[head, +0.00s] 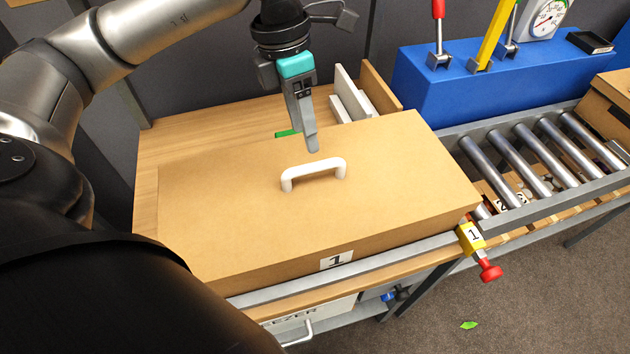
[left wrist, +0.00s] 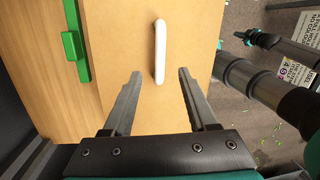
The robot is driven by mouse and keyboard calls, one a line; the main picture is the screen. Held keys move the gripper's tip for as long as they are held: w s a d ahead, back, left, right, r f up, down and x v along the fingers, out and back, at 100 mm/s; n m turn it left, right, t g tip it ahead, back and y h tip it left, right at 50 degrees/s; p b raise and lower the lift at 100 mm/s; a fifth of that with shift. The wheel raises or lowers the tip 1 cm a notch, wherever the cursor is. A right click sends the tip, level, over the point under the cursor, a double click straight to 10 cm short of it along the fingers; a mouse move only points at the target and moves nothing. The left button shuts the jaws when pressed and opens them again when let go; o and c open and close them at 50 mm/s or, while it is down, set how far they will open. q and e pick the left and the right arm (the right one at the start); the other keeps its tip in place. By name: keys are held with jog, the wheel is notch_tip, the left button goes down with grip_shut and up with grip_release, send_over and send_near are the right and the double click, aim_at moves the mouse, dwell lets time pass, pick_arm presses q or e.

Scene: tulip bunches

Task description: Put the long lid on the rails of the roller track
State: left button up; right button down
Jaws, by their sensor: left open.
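The long lid (head: 300,215) is a light brown box-like cover with a white handle (head: 314,170) on top and a "1" label on its front. It lies level over the left stretch of the roller track (head: 535,160), its front edge along the grey front rail (head: 345,270). I cannot tell whether it rests fully on both rails. My left gripper (head: 312,150) is open and points down just above and behind the handle. In the left wrist view, the handle (left wrist: 160,52) lies ahead of the open fingers (left wrist: 160,72), apparently untouched.
A yellow "1" tag with a red knob (head: 489,271) sits by the lid's front right corner. A blue block (head: 460,90) with tools and a dial stands behind the track. A wooden bench (head: 200,135) lies behind the lid. The rollers to the right are uncovered.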

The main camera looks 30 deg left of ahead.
aim_at(313, 164)
pick_arm(q)
jog(key=f, duration=0.3)
jog(key=shift+d+f, duration=0.1)
jog(key=shift+d, duration=0.15)
jog(key=shift+d+f, duration=0.2)
jog(key=shift+f, duration=0.6)
jog(key=f, duration=0.2)
jog(key=d+f, duration=0.1)
jog(key=f, duration=0.1)
jog(key=shift+w+f, duration=0.15)
jog(key=shift+f, duration=0.1)
pick_arm(e)
jog(key=shift+s+a, duration=0.6)
jog(key=shift+s, duration=0.1)
pick_arm(q)
jog(key=c, duration=0.4)
grip_shut()
pick_arm(e)
jog(key=shift+w+d, duration=0.15)
jog(key=shift+d, duration=0.2)
